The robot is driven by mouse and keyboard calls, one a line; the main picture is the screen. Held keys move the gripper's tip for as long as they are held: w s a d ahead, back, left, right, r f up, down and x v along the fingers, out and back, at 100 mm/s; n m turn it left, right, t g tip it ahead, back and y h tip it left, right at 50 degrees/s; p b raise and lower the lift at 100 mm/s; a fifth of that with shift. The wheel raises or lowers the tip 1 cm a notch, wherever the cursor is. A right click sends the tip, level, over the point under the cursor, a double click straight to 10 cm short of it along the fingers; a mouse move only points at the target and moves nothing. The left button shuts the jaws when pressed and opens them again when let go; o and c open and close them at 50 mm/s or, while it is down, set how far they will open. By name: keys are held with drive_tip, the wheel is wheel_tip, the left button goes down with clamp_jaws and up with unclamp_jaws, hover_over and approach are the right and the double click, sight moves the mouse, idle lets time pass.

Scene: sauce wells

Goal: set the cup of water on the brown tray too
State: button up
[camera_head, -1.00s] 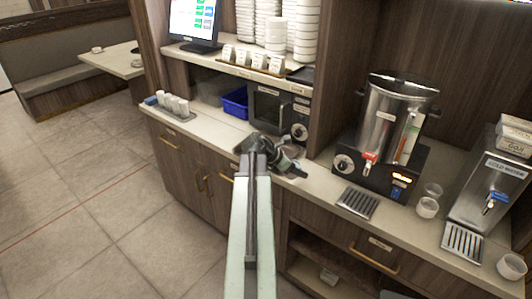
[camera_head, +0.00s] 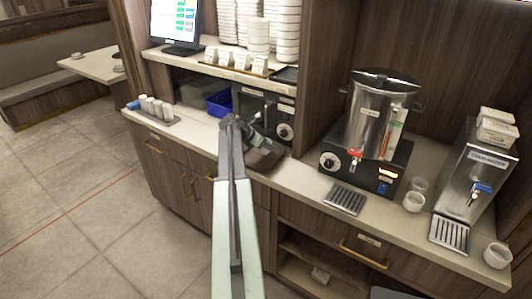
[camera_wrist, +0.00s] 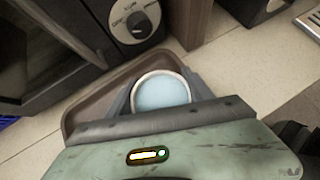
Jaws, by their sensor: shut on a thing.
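My gripper (camera_wrist: 161,100) is shut on a white-rimmed cup of pale blue water (camera_wrist: 160,89). In the wrist view the cup looks upright, seen from above between the two dark fingers. The brown tray (camera_wrist: 88,108) is behind and below the cup, partly hidden by my gripper. In the head view my gripper (camera_head: 258,142) is over the counter in front of the microwave, with the brown tray (camera_head: 264,160) under it. I cannot tell whether the cup's base touches the tray.
The microwave (camera_head: 262,110) stands close behind the tray, with a wooden post to its right. A steel urn (camera_head: 372,115), a drip grate (camera_head: 345,199), the cold water dispenser (camera_head: 478,175) and several white cups (camera_head: 413,202) are to the right. A blue bin (camera_head: 219,103) is left.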

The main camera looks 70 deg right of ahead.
sight(268, 156)
drive_tip(key=shift+w+d, duration=0.2)
drive_tip(key=shift+d, duration=0.4)
wheel_tip(268, 156, down, 4)
drive_tip(key=b, duration=0.4)
drive_tip(key=shift+r, duration=0.2)
drive_tip(key=shift+f, duration=0.2)
drive_tip(key=o, duration=1.3)
drive_tip(key=shift+r, duration=0.1)
